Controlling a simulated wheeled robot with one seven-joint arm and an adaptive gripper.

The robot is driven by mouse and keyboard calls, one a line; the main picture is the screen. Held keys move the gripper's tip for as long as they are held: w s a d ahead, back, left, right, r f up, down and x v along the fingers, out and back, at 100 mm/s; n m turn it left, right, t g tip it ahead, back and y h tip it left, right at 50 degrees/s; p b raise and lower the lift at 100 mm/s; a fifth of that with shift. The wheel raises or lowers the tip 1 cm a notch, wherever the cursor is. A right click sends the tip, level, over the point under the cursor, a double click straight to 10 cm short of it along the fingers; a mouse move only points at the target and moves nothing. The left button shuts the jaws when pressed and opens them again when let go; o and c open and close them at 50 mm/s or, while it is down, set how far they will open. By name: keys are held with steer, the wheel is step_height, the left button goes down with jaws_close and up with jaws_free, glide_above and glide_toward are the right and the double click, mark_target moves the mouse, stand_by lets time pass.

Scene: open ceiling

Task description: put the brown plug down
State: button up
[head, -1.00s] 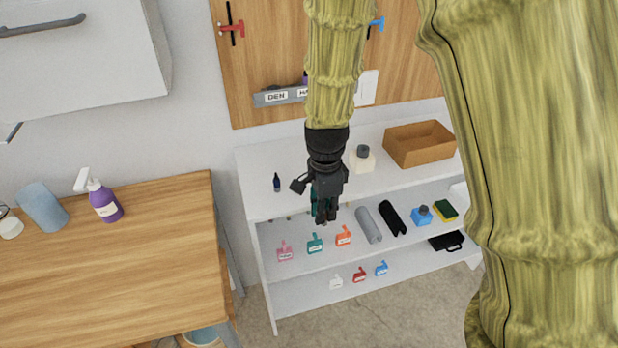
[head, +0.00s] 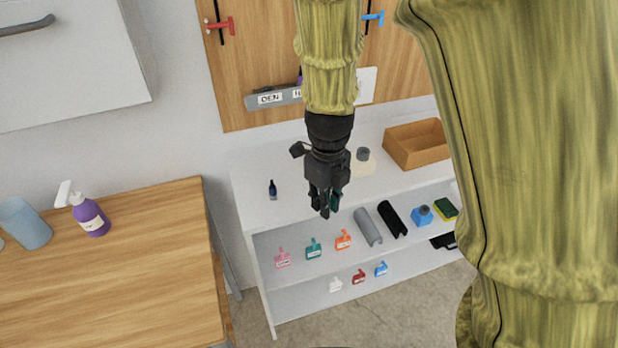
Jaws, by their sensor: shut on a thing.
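My gripper (head: 325,207) hangs fingers down at the front edge of the white shelf unit's top (head: 265,215), left of the cream bottle. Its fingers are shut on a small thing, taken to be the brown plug. The fingers hide the plug, and I cannot make out its colour or shape. A dark teal patch (head: 335,199) shows just right of the fingers. I cannot tell whether it is held or stands behind them. Whether the gripper touches the shelf top is not clear.
On the top stand a small dark blue bottle (head: 272,190), a cream bottle (head: 363,163) and a brown open box (head: 417,146). Lower shelves hold several small coloured items. A wooden table (head: 120,270) with a purple spray bottle (head: 90,216) is at left. The top's front left is clear.

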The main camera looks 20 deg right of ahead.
steer(key=w+p, duration=0.1)
steer(key=w, duration=0.3)
steer(key=w+f+p, duration=0.1)
steer(key=w, duration=0.4)
steer(key=w+p, duration=0.1)
steer(key=w, duration=0.3)
steer(key=shift+w+d+f+p, duration=0.15)
steer(key=shift+d+p, duration=0.15)
steer(key=shift+f+p, duration=0.75)
steer(key=shift+f, duration=1)
steer(key=o, duration=0.8)
steer(key=shift+f, duration=0.15)
steer(key=shift+c, duration=0.2)
step_height(320, 180, up, 12)
steer(key=b, duration=0.3)
steer(key=shift+r, duration=0.2)
steer(key=shift+f, duration=0.1)
